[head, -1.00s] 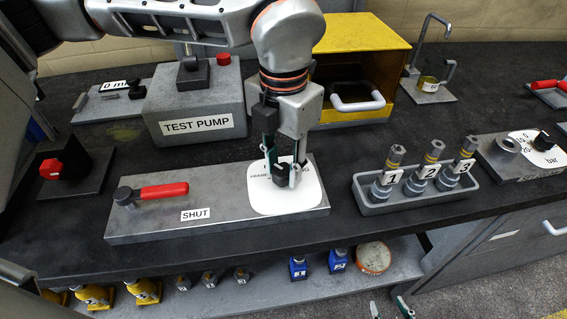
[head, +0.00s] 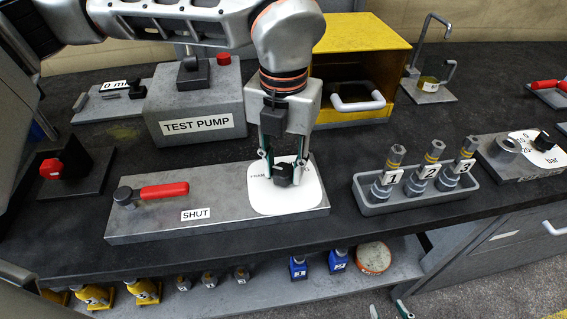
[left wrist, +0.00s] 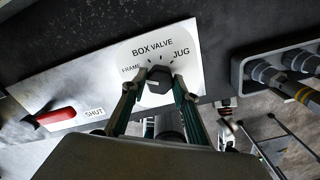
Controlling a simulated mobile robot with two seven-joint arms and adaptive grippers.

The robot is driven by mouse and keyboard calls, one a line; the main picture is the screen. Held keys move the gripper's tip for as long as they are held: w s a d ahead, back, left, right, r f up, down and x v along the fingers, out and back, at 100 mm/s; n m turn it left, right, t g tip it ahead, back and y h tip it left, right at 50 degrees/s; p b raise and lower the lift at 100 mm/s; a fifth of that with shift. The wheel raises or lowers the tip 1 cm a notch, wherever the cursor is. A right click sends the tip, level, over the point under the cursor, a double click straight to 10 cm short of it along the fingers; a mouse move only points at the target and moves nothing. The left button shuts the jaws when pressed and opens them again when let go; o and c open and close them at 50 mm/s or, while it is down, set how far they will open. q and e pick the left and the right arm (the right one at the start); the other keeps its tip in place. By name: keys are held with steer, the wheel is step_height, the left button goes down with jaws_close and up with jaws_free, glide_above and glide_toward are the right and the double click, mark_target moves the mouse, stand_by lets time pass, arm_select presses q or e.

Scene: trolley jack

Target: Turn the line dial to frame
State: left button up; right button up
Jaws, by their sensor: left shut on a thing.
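The line dial is a black knob (head: 283,175) on a round-cornered white plate (head: 304,200), at the right end of a grey metal base. In the left wrist view the knob (left wrist: 157,77) has FRAME printed to its left, BOX and VALVE above and JUG to its upper right. I cannot tell for certain which mark its pointer faces. My left gripper (head: 283,164) points down and is shut on the knob, one finger on each side; its fingers also show in the left wrist view (left wrist: 155,88). My right gripper's fingertips (head: 388,309) show apart at the bottom edge, low in front of the bench.
A red-handled lever (head: 164,190) with a SHUT label sits left on the same base. The TEST PUMP (head: 197,112) stands behind it. A grey tray (head: 375,209) with numbered fittings stands to the right. A yellow box (head: 362,38) is behind; a shelf with bottles is below.

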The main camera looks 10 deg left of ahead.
mark_target(284, 169)
arm_select(q)
steer(key=o, duration=1.1)
step_height(284, 169, up, 12)
